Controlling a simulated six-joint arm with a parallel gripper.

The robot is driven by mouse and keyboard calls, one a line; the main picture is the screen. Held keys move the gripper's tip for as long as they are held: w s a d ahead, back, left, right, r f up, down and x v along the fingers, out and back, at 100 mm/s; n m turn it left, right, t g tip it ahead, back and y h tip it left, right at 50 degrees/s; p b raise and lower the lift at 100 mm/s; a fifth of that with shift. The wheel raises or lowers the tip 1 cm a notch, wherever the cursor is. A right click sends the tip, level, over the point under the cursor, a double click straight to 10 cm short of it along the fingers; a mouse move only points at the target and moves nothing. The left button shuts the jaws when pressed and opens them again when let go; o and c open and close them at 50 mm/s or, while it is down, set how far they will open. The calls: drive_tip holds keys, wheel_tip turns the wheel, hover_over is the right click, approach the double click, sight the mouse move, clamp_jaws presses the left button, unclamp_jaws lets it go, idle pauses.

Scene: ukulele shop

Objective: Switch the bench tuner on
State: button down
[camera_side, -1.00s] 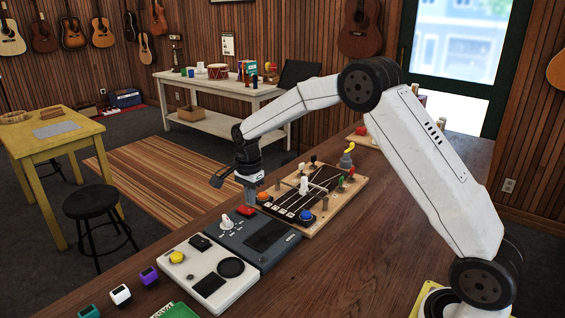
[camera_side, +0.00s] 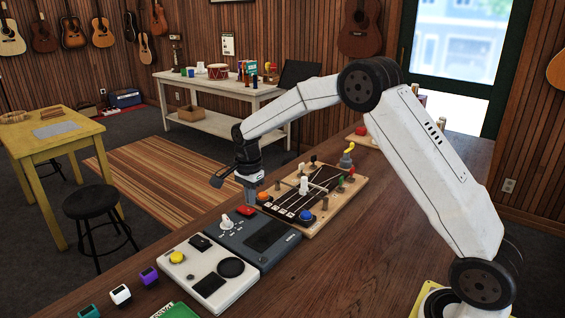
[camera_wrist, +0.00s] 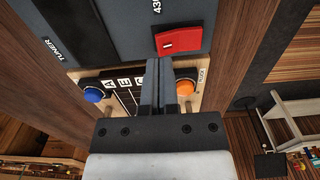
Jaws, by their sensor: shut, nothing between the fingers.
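The bench tuner (camera_side: 265,236) is a dark grey box with a screen and a white knob, and it also shows in the wrist view (camera_wrist: 105,25), where "TUNER" is printed on it. Its red rocker switch (camera_side: 245,210) is at the box's far end; in the wrist view the switch (camera_wrist: 180,40) lies just beyond my fingertips. My gripper (camera_side: 250,198) points down above that end of the tuner. Its fingers (camera_wrist: 166,66) are shut together with nothing between them. I cannot tell whether the fingertips touch the switch, or which way the rocker is set.
A wooden board (camera_side: 330,205) with an orange and a blue button, strings and levers lies just past the tuner. A white box (camera_side: 205,270) with a yellow button sits on the near side. Several small coloured clip tuners stand farther left. The bench is clear on the right.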

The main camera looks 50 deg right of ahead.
sight(251, 211)
drive_tip(key=shift+f, duration=1.35)
idle(1.6)
drive_tip(key=shift+r, duration=3.55)
drive_tip(key=s+a+n, duration=0.1)
drive_tip(key=s+n, duration=0.2)
drive_tip(key=s, duration=0.1)
drive_tip(key=s+a+f+n+t, duration=0.1)
drive_tip(key=s+n, duration=0.2)
drive_tip(key=s, duration=0.1)
drive_tip(key=s+a+f+n, duration=0.1)
drive_tip(key=s+a+n, duration=0.1)
drive_tip(key=s+n, duration=0.2)
drive_tip(key=shift+s+f, duration=0.1)
drive_tip(key=shift+s, duration=0.1)
drive_tip(key=s+f+n, duration=0.1)
drive_tip(key=s+n, duration=0.1)
drive_tip(key=s, duration=0.2)
drive_tip(key=s+a+f+n+t, duration=0.1)
drive_tip(key=s+n, duration=0.2)
drive_tip(key=s, duration=0.1)
drive_tip(key=s+a+f+n, duration=0.1)
drive_tip(key=s+n, duration=0.2)
drive_tip(key=s, duration=0.1)
drive_tip(key=shift+s+t, duration=0.15)
drive_tip(key=shift+t, duration=0.15)
